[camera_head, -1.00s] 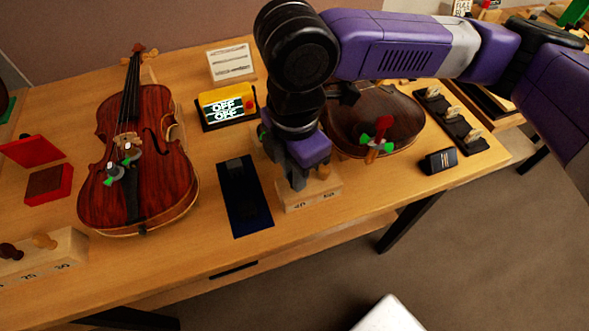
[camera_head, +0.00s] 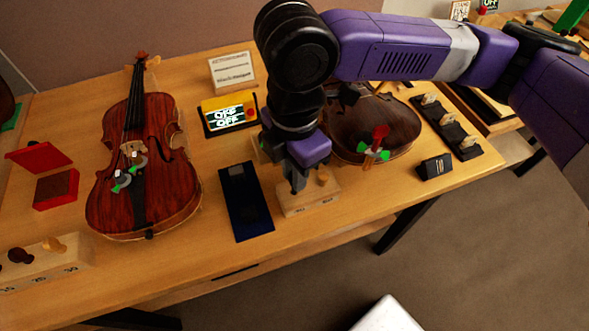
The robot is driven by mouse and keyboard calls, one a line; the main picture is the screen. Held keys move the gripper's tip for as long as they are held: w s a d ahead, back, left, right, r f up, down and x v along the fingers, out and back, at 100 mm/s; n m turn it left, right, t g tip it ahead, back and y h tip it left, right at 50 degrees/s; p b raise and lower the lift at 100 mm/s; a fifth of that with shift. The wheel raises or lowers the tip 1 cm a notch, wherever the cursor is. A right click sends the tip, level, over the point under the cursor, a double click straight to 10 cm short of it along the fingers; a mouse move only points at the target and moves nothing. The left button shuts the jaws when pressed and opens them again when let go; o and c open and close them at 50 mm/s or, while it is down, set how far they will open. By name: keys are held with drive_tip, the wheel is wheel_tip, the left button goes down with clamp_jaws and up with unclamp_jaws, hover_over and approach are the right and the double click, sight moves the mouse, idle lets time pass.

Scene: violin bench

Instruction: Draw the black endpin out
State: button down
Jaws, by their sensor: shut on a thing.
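My gripper (camera_head: 295,187) points down at the left part of the top of a small pale wooden block (camera_head: 310,208) with marks on its front face. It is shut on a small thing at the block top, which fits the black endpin. The fingers hide most of it, and I cannot tell how deep it sits in the block. A tan peg (camera_head: 323,177) stands in the same block just right of the fingers. A small dark knob (camera_head: 149,234) also shows at the lower end of the red-brown violin (camera_head: 150,195).
A dark blue mat (camera_head: 246,205) lies left of the block. A darker violin body (camera_head: 370,130) lies behind right. Another peg block (camera_head: 45,270) is at front left.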

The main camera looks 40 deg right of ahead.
drive_tip(key=shift+r+p, duration=0.35)
drive_tip(key=shift+r, duration=0.15)
wheel_tip(320, 180, up, 7)
drive_tip(key=p, duration=0.6)
idle(0.3)
